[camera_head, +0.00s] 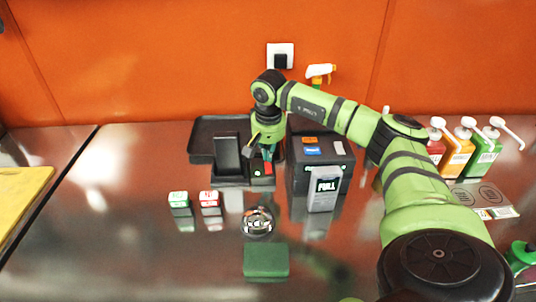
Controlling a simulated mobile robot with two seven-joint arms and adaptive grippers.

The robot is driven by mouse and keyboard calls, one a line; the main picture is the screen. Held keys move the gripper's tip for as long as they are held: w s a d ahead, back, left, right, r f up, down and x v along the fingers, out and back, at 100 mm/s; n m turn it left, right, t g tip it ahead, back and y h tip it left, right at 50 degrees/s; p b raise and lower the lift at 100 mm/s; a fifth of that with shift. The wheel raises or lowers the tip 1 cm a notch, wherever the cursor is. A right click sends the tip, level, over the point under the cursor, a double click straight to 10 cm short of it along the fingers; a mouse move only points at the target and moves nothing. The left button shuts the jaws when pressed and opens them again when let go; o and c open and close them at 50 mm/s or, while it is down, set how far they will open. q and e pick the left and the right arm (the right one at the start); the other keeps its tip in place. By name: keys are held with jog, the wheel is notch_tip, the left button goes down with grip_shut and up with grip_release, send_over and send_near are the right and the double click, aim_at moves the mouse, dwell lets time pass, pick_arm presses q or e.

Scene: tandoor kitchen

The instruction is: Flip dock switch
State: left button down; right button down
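The dark dock (232,181) stands on the steel counter, with an upright black handheld device (227,153) in its left part. A small red switch (268,169) shows on the dock's right part, beside a small green light. My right gripper (262,155) points down just above and behind the switch. Its fingertips are small and partly merge with the dock, so touch and finger opening cannot be told. My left gripper is not in view.
A black printer-like box (320,157) with a "FULL" tag (324,190) stands close right of the dock. A black tray (203,140) lies behind it. Small cartons (179,199), a round metal item (257,222) and a green block (265,260) are in front. Pump bottles (459,153) stand right.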

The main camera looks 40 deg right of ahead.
aim_at(268, 164)
jog(key=shift+f+b, duration=0.5)
jog(key=shift+f, duration=0.4)
jog(key=shift+r+p, duration=2.9)
jog(key=shift+r, duration=0.7)
